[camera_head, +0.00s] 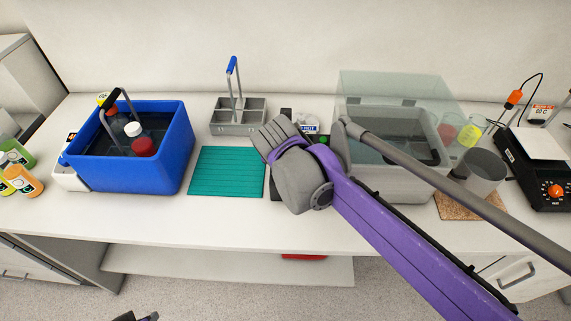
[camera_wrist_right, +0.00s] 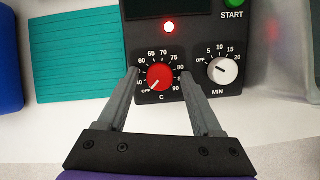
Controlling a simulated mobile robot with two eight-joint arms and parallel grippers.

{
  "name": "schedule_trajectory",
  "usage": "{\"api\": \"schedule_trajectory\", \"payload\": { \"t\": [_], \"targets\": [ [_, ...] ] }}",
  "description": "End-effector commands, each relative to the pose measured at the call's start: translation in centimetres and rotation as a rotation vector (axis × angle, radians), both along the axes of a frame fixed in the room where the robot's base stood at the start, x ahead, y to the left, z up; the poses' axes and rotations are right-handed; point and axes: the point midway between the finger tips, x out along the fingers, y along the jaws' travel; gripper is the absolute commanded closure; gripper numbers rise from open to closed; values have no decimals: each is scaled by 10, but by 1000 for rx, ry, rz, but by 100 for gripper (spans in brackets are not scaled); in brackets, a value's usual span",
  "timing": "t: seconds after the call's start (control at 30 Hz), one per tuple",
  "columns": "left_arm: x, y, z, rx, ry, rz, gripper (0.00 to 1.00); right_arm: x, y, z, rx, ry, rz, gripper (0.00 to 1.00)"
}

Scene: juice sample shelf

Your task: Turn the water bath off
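The water bath is a grey tank with a clear lid (camera_head: 405,95), right of centre in the head view. A dark control panel (camera_wrist_right: 205,92) shows in the right wrist view. Its red temperature knob (camera_wrist_right: 160,77) has its white mark toward OFF at the lower left. The white minute knob (camera_wrist_right: 222,70) also points toward OFF. A red lamp (camera_wrist_right: 169,27) is lit above them. My right gripper (camera_wrist_right: 159,72) is open, its fingers on either side of the red knob with gaps. In the head view my right arm hides it. A dark piece at the bottom left may be my left gripper.
A teal mat (camera_head: 226,171) lies left of the panel, with a blue tub of bottles (camera_head: 165,165) beyond it. A grey divided carrier (camera_head: 238,128) stands behind. A balance-like device with an orange knob (camera_head: 540,185) is at far right. The front counter strip is clear.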

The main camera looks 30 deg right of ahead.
Motion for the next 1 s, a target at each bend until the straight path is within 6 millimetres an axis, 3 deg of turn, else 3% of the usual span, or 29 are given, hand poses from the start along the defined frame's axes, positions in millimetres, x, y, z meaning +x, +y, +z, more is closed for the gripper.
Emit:
{"api": "schedule_trajectory", "payload": {
  "t": [0.37,0.8,1.0],
  "targets": [
    [0,0,1,0,0,0,70,-2,1,4,0,0,0,28],
    [2,0,7,0,-4,0,70,-33,25,73,0,0,2,28],
    [3,0,8,0,-5,0,70,-41,31,92,0,0,1,28]
  ]
}}
